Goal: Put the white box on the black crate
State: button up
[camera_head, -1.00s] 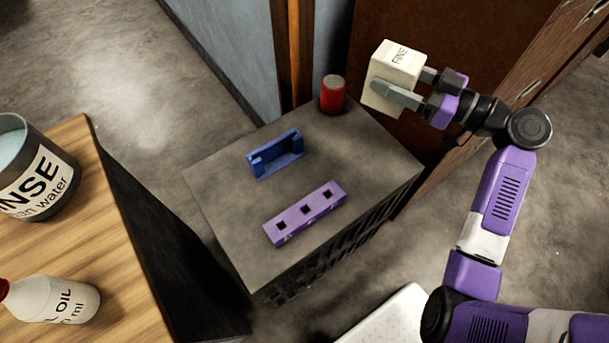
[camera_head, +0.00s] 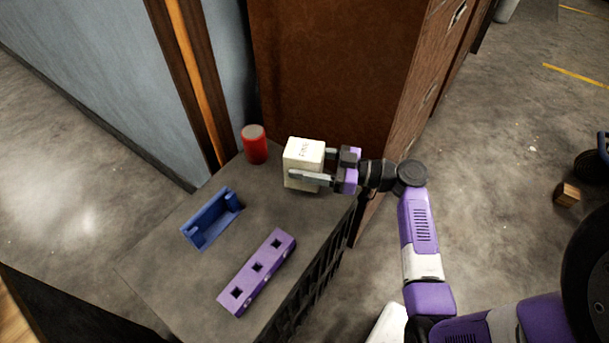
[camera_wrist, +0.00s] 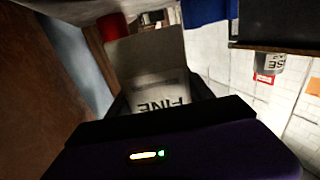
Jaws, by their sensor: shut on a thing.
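The white box (camera_head: 304,158), with dark lettering on top, is held at the far right corner of the black crate (camera_head: 165,268). My gripper (camera_head: 312,172) is shut on its sides from the right. In the wrist view the box (camera_wrist: 160,88) fills the space between the fingers, its lettering towards the camera. The box appears over the crate's top; I cannot tell whether it touches it. The crate has a grey top and a dark slatted side.
On the crate stand a red can (camera_head: 255,145) just left of the box, a blue holder (camera_head: 211,218) and a purple block with square holes (camera_head: 257,271). A brown cabinet (camera_head: 335,75) rises behind. Bare crate top lies between these things.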

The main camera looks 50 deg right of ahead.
jog(key=shift+f+b, duration=0.35)
jog(key=shift+f, duration=1.9)
jog(key=shift+f, duration=0.25)
jog(key=o, duration=1.5)
jog(key=shift+r, duration=0.1)
jog(key=shift+r, duration=0.1)
jog(key=shift+s+d, duration=0.1)
jog(key=shift+s, duration=0.05)
jog(key=v, duration=1.1)
jog(key=shift+s+d+b, duration=0.15)
jog(key=shift+s+b, duration=0.15)
